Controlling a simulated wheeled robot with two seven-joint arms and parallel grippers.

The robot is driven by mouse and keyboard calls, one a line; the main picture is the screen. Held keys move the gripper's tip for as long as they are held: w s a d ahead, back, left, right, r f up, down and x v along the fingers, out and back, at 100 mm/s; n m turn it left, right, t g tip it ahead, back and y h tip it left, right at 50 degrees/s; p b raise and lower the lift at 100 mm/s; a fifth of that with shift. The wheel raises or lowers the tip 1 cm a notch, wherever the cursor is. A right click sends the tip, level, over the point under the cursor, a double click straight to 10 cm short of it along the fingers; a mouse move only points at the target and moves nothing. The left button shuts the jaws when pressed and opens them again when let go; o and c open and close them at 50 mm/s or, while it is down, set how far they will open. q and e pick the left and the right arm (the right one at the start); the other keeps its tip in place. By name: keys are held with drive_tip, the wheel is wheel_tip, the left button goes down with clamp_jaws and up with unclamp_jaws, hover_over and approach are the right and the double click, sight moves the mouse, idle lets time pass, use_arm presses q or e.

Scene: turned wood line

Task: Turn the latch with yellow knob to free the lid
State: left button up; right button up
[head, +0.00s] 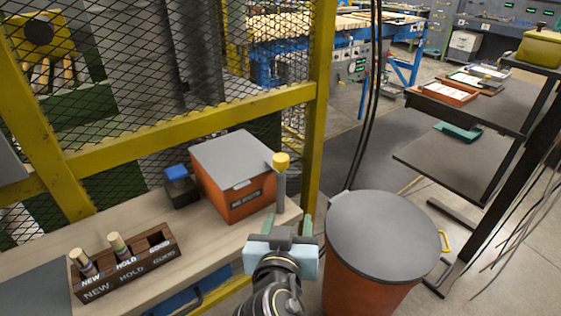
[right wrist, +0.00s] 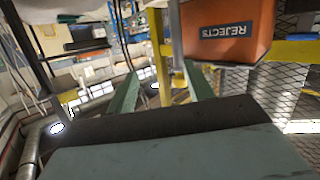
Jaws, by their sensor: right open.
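An orange box (head: 240,205) with a grey lid (head: 232,158) and a REJECTS label stands on the wooden bench. The latch with yellow knob (head: 281,160) is at the box's right side, the knob on top of an upright grey part (head: 280,190). My right gripper (head: 282,222) is open and empty, in front of and below the latch, apart from it. In the right wrist view the open green fingers (right wrist: 162,85) point towards the box (right wrist: 228,25), seen upside down; the knob cannot be made out there. My left gripper is not in view.
A blue-topped block (head: 178,180) stands left of the box. A wooden rack (head: 130,265) with NEW, HOLD and GOOD slots holds two turned pieces. A lidded orange bin (head: 375,240) stands close right of my gripper. A yellow mesh fence (head: 190,125) runs behind the bench (head: 215,250).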

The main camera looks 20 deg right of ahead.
sight(280, 163)
drive_tip(key=w+a+r+t+h, duration=0.1)
drive_tip(key=a+r+t, duration=0.2)
drive_tip(key=r, duration=0.3)
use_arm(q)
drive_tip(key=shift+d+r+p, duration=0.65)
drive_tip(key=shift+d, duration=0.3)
use_arm(e)
drive_tip(key=shift+m, duration=0.4)
drive_tip(key=x, duration=1.3)
drive_tip(key=shift+w+d+f, duration=0.1)
drive_tip(key=shift+f, duration=0.2)
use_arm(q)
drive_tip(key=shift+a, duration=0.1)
use_arm(e)
drive_tip(key=c, duration=0.9)
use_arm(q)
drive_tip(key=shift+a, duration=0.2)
use_arm(e)
drive_tip(key=shift+c, duration=0.2)
